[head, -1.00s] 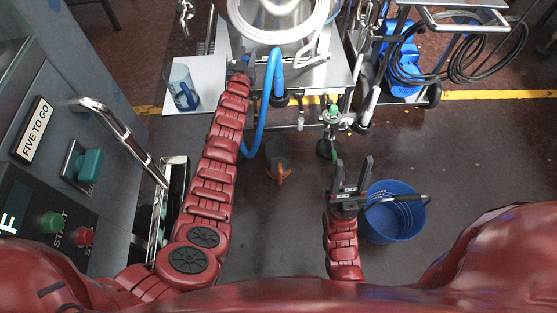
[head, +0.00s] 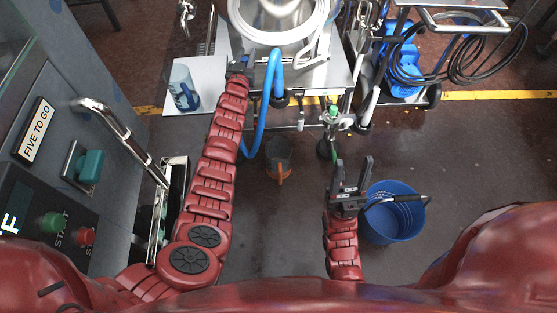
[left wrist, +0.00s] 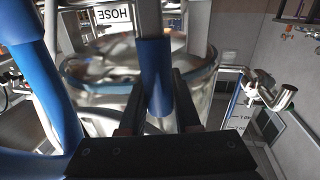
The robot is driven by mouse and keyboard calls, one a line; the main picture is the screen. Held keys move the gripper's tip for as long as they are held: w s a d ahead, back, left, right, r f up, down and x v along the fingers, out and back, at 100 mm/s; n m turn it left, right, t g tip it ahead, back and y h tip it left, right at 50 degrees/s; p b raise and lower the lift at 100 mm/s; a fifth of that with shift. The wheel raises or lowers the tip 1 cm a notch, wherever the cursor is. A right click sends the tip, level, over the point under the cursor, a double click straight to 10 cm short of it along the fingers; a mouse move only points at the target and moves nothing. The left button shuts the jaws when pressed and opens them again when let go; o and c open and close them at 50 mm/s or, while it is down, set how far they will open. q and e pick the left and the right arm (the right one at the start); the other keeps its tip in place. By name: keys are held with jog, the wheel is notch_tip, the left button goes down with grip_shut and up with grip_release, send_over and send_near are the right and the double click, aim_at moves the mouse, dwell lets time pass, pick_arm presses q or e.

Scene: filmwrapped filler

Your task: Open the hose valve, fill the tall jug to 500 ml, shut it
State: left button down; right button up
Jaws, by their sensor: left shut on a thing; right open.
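My left gripper (head: 240,69) is at the front left of the steel drum stand. In the left wrist view its fingers (left wrist: 160,105) are shut on an upright blue handle (left wrist: 154,70); whether this is the hose valve's lever I cannot tell. A clear-walled round vessel (left wrist: 95,95) shows behind it, near a HOSE label (left wrist: 113,15) that is upside down. A blue hose (head: 262,120) loops down right of the gripper. A tall bluish jug (head: 183,85) stands on a pale shelf left of the gripper, apart from it; its level is unreadable. My right gripper (head: 352,172) is open and empty.
A blue bucket (head: 397,225) stands on the floor by my right gripper. A dark pot with an orange part (head: 279,158) is on the floor below the hose. A grey control panel (head: 50,150) lines the left. A cart with black hose (head: 460,60) is at upper right.

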pick_arm(q)
jog(key=a+n, duration=0.1)
jog(key=a+n+p, duration=0.1)
jog(key=n, duration=0.1)
jog(key=a+n+t+p, duration=0.1)
jog(key=shift+a+f, duration=0.15)
jog(key=shift+f, duration=0.15)
jog(key=shift+r, duration=0.1)
dwell(4.7)
